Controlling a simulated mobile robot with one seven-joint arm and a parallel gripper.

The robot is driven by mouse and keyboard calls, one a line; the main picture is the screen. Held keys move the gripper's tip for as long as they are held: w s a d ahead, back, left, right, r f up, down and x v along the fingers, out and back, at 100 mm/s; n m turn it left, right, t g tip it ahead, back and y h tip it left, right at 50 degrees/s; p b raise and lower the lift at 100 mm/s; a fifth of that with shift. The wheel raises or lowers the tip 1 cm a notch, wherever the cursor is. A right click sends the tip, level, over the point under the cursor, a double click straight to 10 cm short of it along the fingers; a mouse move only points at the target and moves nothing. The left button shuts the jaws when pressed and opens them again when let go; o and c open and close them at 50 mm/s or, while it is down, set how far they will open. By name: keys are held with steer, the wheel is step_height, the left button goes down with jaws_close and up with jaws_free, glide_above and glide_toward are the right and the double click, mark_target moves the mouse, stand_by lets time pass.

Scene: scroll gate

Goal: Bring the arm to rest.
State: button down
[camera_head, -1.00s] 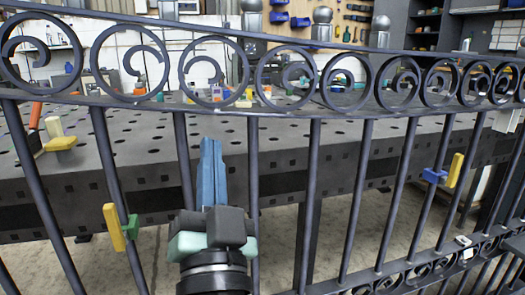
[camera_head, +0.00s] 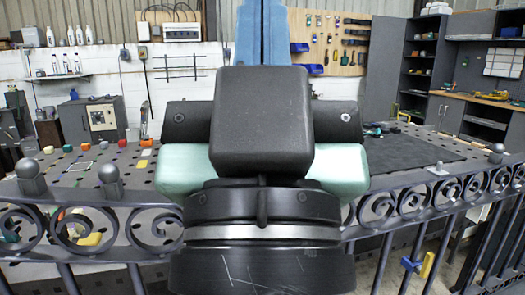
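My gripper (camera_head: 263,32) stands upright, close in front of the camera. The dark metal scroll gate (camera_head: 382,208) runs across the lower part of the view. My arm hides the gate's middle stretch.
A perforated work table (camera_head: 135,173) with small coloured blocks lies beyond the gate at left. A blue and yellow piece (camera_head: 418,264) sits on the gate's bars at right. Ball-topped posts (camera_head: 30,178) rise from the gate. A tool board (camera_head: 330,42) and shelves (camera_head: 420,75) stand behind.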

step_height(320, 180, up, 16)
steer(key=p, duration=1.3)
steer(key=shift+p, duration=0.3)
steer(key=c, duration=1.6)
jaws_free()
